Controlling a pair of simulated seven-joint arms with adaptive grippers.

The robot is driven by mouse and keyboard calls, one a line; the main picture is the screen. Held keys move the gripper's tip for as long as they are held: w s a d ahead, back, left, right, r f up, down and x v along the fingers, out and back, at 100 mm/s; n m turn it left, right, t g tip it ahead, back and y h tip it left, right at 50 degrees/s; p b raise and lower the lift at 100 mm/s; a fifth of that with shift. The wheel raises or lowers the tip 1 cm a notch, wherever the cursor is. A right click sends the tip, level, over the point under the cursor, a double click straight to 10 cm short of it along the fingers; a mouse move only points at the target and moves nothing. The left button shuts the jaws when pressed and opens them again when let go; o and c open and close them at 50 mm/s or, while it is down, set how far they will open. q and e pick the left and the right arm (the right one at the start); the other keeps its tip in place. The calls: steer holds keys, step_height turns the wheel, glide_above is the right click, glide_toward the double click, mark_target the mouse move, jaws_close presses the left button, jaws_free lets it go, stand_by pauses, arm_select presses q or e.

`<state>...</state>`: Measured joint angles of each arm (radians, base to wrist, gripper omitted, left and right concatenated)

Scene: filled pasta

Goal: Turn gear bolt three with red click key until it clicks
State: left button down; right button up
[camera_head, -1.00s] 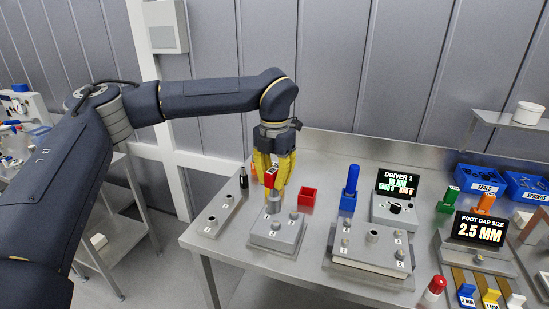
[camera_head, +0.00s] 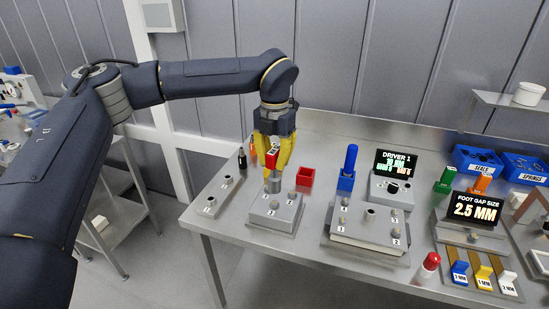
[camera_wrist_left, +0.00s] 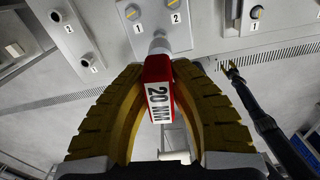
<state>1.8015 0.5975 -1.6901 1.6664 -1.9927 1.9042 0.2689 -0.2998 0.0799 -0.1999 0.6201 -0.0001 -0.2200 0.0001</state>
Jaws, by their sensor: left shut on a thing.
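My left gripper (camera_head: 274,160) is shut on the red click key (camera_head: 271,153), whose face reads 20 NM in the wrist view (camera_wrist_left: 160,95). The key stands roughly upright. Its grey lower end (camera_head: 274,183) is over the back part of the grey gear block (camera_head: 268,226). The bolt under the key is hidden, and I cannot tell if the key is fully seated. My right gripper is not in view.
A blue-handled tool (camera_head: 348,168) and the driver display (camera_head: 397,164) stand further right.

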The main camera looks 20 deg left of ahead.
mark_target(275, 177)
arm_select(q)
steer(key=shift+f, duration=2.25)
steer(key=shift+f, duration=0.85)
steer(key=shift+m, duration=0.3)
steer(key=shift+m, duration=1.3)
steer(key=shift+r, duration=0.15)
steer(key=shift+r, duration=2.35)
